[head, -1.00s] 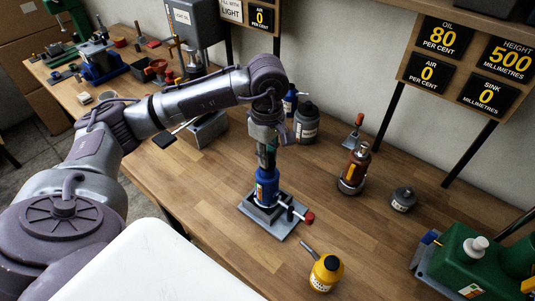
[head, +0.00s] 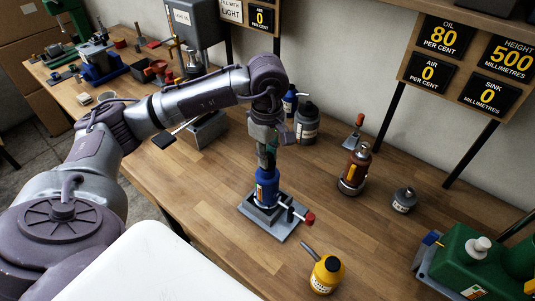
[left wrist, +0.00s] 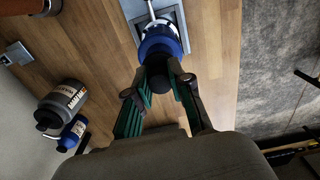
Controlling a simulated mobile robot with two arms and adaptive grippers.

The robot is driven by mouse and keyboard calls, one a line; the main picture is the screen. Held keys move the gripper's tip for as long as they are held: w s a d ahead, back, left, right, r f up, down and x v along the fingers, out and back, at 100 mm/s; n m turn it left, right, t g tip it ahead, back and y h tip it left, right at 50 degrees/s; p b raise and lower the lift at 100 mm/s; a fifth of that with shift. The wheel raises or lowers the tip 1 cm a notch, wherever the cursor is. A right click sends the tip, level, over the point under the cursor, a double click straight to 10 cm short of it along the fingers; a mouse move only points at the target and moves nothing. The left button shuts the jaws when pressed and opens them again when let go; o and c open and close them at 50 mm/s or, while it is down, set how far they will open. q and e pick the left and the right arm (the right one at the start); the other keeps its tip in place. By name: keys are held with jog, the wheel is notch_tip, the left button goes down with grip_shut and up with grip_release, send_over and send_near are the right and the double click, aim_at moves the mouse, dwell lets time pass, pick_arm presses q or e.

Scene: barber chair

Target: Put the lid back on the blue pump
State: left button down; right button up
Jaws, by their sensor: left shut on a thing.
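The blue pump (head: 267,188) stands upright on a grey metal base plate (head: 283,230) with a red-tipped lever (head: 308,218). My left gripper (head: 267,160) is directly above it, pointing down. In the left wrist view my left gripper (left wrist: 160,80) is shut on a dark, rounded lid (left wrist: 158,66) at the top of the blue pump (left wrist: 160,40). The lid lines up with the pump's top, but the fingers hide the join, so I cannot tell whether it is fully seated. My right gripper is not in view.
A yellow oil can (head: 326,274) stands in front of the pump. A brown bottle (head: 354,168), a small grey canister (head: 404,200) and a large green pump (head: 475,255) are to the right. A grey bottle (head: 307,123) stands behind. The wood between them is clear.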

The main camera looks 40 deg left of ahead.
pick_arm(q)
jog(key=shift+f+b, duration=0.15)
jog(key=shift+b, duration=0.25)
jog(key=shift+b, duration=0.35)
dwell(0.8)
jog(key=c, duration=1)
grip_release()
jog(key=shift+o, duration=0.2)
jog(key=o, duration=0.5)
